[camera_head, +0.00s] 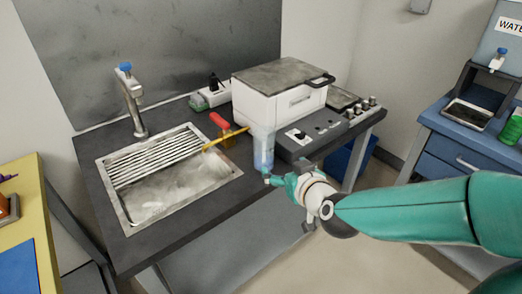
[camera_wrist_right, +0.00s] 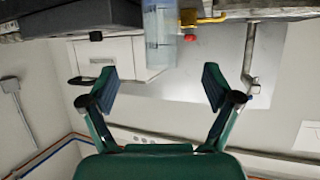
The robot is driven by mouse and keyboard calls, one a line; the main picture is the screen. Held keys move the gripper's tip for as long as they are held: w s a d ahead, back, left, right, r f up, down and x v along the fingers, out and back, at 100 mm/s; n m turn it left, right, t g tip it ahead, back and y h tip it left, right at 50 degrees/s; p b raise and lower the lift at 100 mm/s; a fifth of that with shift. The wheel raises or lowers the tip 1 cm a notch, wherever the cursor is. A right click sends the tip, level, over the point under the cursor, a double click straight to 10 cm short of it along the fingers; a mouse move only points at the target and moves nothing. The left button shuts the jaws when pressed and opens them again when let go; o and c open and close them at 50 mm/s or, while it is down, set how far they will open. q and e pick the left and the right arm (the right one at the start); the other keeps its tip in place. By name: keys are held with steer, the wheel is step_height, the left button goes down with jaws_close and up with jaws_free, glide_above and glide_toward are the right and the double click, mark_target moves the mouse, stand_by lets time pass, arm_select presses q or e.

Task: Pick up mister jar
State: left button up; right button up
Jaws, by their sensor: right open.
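A clear jar with a bluish lower part, which I take as the mister jar (camera_head: 263,148), stands upright at the front edge of the dark counter, in front of the white machine. It also shows at the top middle of the right wrist view (camera_wrist_right: 160,38), where the scene appears upside down. My right gripper (camera_head: 279,181) is just in front of the jar. In the wrist view its two fingers (camera_wrist_right: 158,82) are wide apart with nothing between them. The jar lies beyond the fingertips, roughly centred between them. My left gripper is not in view.
The metal sink (camera_head: 119,208) is further left. The white machine (camera_head: 272,107) stands behind. A blue cabinet (camera_head: 465,150) is at the right. Floor space in front is clear.

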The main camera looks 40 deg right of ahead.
mark_target(268, 146)
steer(key=x, duration=0.8)
steer(key=shift+b, duration=0.3)
steer(key=shift+x, duration=2.95)
steer(key=c, duration=1.3)
steer(key=shift+r, duration=0.15)
steer(key=shift+r+p, duration=0.5)
steer(key=shift+r, duration=0.85)
step_height(268, 146, up, 17)
steer(key=p, duration=0.8)
steer(key=shift+p, duration=0.4)
